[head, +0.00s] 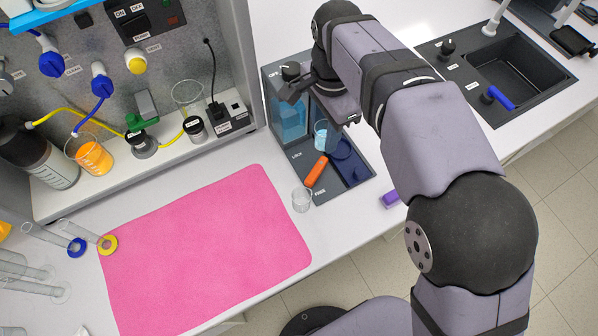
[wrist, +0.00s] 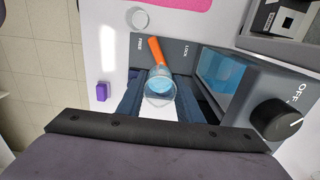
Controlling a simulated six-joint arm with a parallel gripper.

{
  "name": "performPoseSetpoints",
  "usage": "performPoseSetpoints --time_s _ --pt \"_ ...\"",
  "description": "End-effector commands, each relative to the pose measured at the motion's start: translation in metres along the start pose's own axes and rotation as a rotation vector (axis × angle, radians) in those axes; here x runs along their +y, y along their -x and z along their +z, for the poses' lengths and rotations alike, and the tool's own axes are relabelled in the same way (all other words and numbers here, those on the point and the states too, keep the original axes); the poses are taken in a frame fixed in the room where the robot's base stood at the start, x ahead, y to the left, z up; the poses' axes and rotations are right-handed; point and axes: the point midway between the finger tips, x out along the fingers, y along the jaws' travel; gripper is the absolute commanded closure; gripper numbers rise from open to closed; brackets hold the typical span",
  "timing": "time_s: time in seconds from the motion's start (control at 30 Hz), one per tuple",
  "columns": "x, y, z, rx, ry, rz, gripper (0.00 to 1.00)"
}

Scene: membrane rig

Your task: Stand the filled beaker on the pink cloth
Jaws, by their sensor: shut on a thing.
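A small clear beaker with blue liquid (head: 320,135) is at the dark dispenser station, upright as far as I can tell. In the wrist view the beaker (wrist: 160,90) sits between the two dark fingers of my gripper (wrist: 160,101), which is shut on it. My gripper (head: 322,118) is partly hidden by my own arm in the head view. I cannot tell whether the beaker touches the station's base. The pink cloth (head: 205,245) lies flat and bare on the white bench, left of the station. Its edge shows at the top of the wrist view (wrist: 180,3).
An orange lever (head: 316,171) stands between the LOCK and FREE labels. An empty beaker (head: 302,199) stands between cloth and station. Cylinders with blue (head: 77,247) and yellow (head: 107,244) rings lie by the cloth's left edge. A purple block (head: 390,198) is at the bench edge.

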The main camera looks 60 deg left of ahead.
Motion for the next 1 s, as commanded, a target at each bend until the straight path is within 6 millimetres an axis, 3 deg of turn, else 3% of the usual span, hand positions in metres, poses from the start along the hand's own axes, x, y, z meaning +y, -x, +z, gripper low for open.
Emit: performPoseSetpoints --time_s 0.2,0.5,0.73,1.0 --pt "0.037 0.003 0.059 0.0 0.005 0.0 0.9" --pt "0.102 -0.006 0.118 0.0 0.004 -0.001 0.9" --pt "0.142 -0.015 0.141 0.0 0.002 0.002 0.9" --pt "0.159 -0.02 0.148 0.0 0.0 0.002 0.9"
